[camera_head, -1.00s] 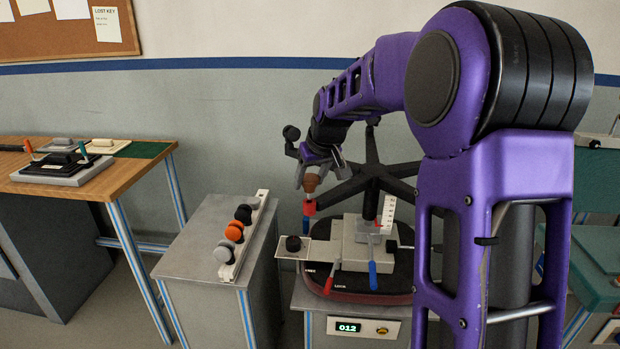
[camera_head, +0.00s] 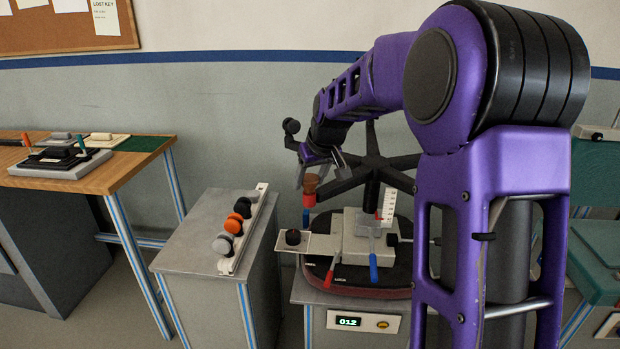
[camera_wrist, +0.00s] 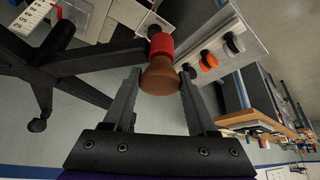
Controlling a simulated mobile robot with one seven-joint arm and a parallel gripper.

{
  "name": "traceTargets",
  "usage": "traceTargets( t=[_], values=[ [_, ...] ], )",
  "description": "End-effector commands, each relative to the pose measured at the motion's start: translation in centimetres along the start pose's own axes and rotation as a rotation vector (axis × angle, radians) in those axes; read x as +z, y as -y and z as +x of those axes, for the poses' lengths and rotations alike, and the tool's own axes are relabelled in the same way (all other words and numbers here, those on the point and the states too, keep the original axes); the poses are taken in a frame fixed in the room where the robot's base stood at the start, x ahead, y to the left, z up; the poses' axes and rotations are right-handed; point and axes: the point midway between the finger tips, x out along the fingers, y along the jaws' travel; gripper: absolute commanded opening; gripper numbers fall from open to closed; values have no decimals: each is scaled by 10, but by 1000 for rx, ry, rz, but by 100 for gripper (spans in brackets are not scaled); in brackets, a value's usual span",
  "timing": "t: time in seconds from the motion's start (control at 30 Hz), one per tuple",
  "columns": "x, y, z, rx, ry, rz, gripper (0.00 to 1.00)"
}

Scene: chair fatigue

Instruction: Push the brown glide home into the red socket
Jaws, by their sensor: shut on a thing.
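The brown glide (camera_head: 310,183) is held between the fingers of my gripper (camera_head: 316,172), which is shut on it. Just below it in the head view is the red socket (camera_head: 309,201), at the end of a leg of the black chair base (camera_head: 372,168). In the wrist view the glide (camera_wrist: 160,78) sits between my gripper's fingertips (camera_wrist: 160,84), and the red socket (camera_wrist: 161,46) lies directly beyond it, roughly in line. Glide and socket appear to meet there. The glide's stem is not visible, so I cannot tell how deep it sits.
A grey clamp fixture (camera_head: 357,236) with red and blue handles holds the chair base. A white rail (camera_head: 245,232) with black, orange and grey glides lies on the grey cabinet (camera_head: 197,245) to the left. A wooden bench (camera_head: 120,171) stands further left.

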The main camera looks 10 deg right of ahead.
Motion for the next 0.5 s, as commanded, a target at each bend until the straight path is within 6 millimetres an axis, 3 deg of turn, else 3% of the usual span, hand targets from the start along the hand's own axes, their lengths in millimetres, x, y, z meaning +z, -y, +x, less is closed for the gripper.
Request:
traceTargets(
  t=[0.13,0.17,0.3,0.33,0.5],
  values=[
    [2,0,4,0,0,0,9],
    [2,0,3,0,0,0,61],
    [2,0,3,0,0,0,87],
    [2,0,3,0,0,0,92],
    [2,0,3,0,-1,0,93]
  ],
)
